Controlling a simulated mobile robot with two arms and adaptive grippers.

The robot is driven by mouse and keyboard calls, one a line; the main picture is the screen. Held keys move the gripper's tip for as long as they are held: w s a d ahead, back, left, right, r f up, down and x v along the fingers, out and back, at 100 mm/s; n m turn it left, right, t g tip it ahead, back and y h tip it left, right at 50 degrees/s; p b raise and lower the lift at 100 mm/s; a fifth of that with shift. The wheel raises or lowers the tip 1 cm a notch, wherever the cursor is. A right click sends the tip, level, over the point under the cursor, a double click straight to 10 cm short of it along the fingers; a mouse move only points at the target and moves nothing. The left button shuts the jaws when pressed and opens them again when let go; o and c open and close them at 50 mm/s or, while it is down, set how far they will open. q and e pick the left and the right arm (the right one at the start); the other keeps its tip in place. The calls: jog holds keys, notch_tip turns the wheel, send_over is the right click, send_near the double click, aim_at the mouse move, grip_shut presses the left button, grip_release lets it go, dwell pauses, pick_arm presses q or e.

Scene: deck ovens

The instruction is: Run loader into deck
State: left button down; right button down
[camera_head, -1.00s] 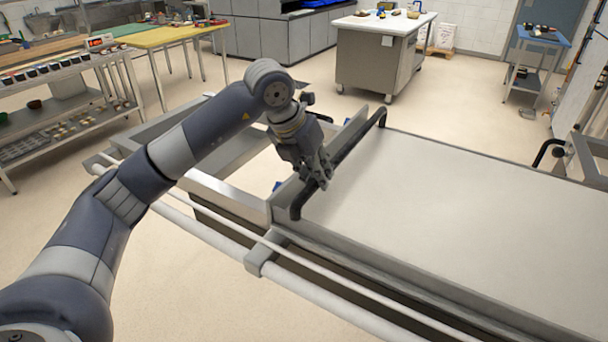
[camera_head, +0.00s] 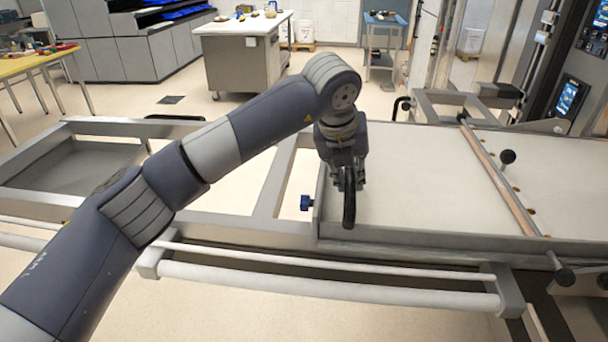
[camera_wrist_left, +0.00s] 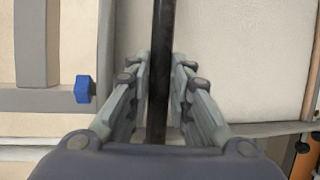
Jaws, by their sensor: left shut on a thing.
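The loader is a wide, flat, pale bed (camera_head: 420,185) in a grey metal frame, lying level across the middle and right of the head view. A black handle bar (camera_head: 349,205) runs along its left end. My left gripper (camera_head: 346,178) is shut on this bar. In the left wrist view the bar (camera_wrist_left: 162,60) runs between the two fingers (camera_wrist_left: 160,95), with the pale bed to its right. The right end of the loader reaches the oven side, where a wooden-edged strip (camera_head: 498,180) crosses the pale surface. My right gripper is not in view.
Oven control screens (camera_head: 568,98) stand at the upper right. An open metal frame with rails (camera_head: 330,287) extends left and in front. A blue knob (camera_head: 306,202) sits left of the handle.

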pick_arm(q)
jog(key=d, duration=0.4)
jog(key=shift+s+d+r, duration=0.1)
jog(key=shift+s+d, duration=0.05)
jog(key=shift+s, duration=0.1)
jog(key=shift+d, duration=0.35)
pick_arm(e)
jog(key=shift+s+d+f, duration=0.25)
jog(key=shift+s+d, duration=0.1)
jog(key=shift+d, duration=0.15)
pick_arm(q)
jog(key=shift+r, duration=0.1)
jog(key=c, duration=1.6)
grip_release()
jog(key=shift+o, duration=0.8)
jog(key=shift+d, duration=0.2)
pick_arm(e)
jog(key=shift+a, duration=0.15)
pick_arm(q)
jog(key=shift+a, duration=0.15)
